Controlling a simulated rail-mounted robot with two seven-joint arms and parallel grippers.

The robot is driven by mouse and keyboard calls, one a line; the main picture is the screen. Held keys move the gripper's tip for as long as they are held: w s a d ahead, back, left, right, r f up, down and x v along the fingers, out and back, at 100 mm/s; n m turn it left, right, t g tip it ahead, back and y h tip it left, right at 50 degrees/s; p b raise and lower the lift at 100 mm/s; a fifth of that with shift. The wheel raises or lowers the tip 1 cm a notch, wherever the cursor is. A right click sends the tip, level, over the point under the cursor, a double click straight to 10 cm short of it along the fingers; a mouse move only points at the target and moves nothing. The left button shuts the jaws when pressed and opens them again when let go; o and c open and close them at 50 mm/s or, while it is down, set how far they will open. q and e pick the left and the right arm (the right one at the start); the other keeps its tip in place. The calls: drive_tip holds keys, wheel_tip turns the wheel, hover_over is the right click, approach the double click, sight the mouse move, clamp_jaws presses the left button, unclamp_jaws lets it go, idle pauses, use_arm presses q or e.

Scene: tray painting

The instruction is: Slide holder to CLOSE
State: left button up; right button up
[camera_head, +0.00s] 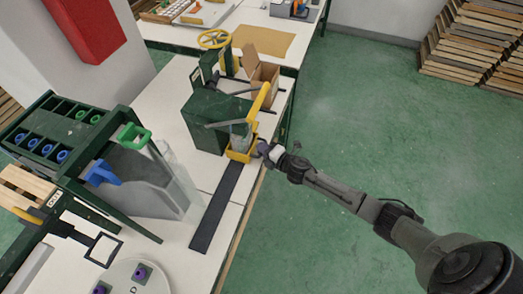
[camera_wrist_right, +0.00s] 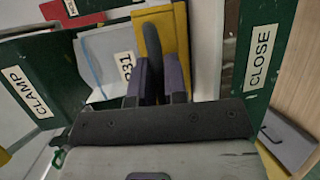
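The yellow holder (camera_head: 240,152) sits low at the front of the green machine, at the head of a dark rail (camera_head: 216,208). It also shows as a yellow upright (camera_wrist_right: 163,30) in the right wrist view, with a dark handle (camera_wrist_right: 153,62) standing in front of it. My right gripper (camera_head: 264,150) reaches the holder from the right. In the wrist view its two purple-grey fingers (camera_wrist_right: 157,80) stand on either side of the handle, with little or no gap. A green CLOSE plate (camera_wrist_right: 260,55) is to the right. My left gripper is out of view.
A green CLAMP plate (camera_wrist_right: 25,92) is at the left of the wrist view. The green machine (camera_head: 210,118) carries a yellow lever (camera_head: 259,101). A green rack (camera_head: 60,132) with blue and green parts stands at left.

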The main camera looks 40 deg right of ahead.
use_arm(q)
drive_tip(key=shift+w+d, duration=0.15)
use_arm(e)
drive_tip(key=o, duration=0.4)
drive_tip(key=shift+w+d, duration=0.15)
drive_tip(key=shift+d, duration=0.15)
drive_tip(key=shift+o, duration=0.2)
drive_tip(key=shift+a, duration=0.15)
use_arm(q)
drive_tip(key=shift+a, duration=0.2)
use_arm(e)
drive_tip(key=shift+s, duration=0.35)
use_arm(q)
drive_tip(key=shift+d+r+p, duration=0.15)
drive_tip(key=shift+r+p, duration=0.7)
drive_tip(key=shift+p, duration=0.05)
use_arm(e)
drive_tip(key=v, duration=1.3)
drive_tip(key=shift+s+r, duration=0.1)
drive_tip(key=shift+s, duration=0.05)
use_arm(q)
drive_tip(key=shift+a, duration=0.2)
